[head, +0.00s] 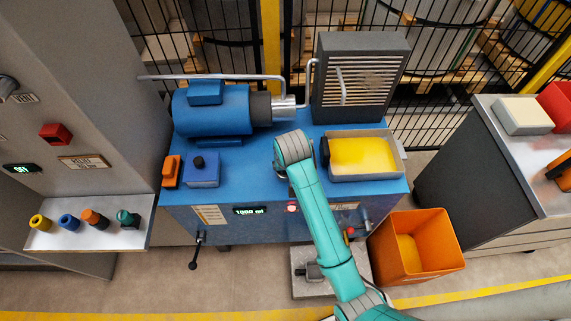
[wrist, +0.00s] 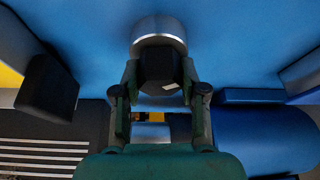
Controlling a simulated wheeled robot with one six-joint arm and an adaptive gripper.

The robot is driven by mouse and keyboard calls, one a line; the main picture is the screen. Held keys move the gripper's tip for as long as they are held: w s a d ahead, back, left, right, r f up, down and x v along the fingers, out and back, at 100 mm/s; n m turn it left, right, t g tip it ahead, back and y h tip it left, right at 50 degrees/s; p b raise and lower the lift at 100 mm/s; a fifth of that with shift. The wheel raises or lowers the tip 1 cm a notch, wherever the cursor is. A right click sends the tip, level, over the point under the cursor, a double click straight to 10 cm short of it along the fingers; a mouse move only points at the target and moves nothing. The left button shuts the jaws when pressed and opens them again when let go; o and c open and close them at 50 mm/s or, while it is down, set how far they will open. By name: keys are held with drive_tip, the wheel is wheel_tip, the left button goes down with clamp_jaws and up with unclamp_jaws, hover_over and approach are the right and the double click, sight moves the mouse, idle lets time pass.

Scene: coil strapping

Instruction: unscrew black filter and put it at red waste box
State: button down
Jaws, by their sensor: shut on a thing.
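The black filter (wrist: 160,66) is between the two fingers of my gripper (wrist: 160,78) in the wrist view. My gripper is shut on it. A round silver collar (wrist: 158,28) on the blue surface is right against the filter's far end; I cannot tell whether the filter is still threaded in. In the head view my arm's teal wrist is over the blue machine top (head: 262,160) and hides the filter and fingers. An orange-red open box (head: 447,255) stands on the floor, lower right of the machine. A smaller red box (head: 556,98) is on the right cabinet.
A blue motor (head: 212,112) and a slatted grey cooler (head: 358,85) stand behind. Left, a shelf (head: 90,238) holds several coloured caps. A fence closes the back.

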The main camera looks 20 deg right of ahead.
drive_tip(key=n+y, duration=0.1)
drive_tip(key=n, duration=0.2)
drive_tip(key=n+y, duration=0.1)
drive_tip(key=n, duration=0.2)
drive_tip(key=shift+n+g+y, duration=0.3)
drive_tip(key=n+y, duration=0.1)
drive_tip(key=n, duration=0.3)
drive_tip(key=shift+d+g, duration=0.15)
drive_tip(key=shift+g, duration=0.25)
drive_tip(key=n+g+y, duration=0.1)
drive_tip(key=n, duration=0.3)
drive_tip(key=shift+f, duration=0.1)
drive_tip(key=shift+n+g, duration=0.3)
drive_tip(key=shift+n, duration=0.3)
drive_tip(key=shift+n+g+y, duration=0.3)
drive_tip(key=shift+n+g, duration=0.3)
drive_tip(key=shift+n, duration=0.8)
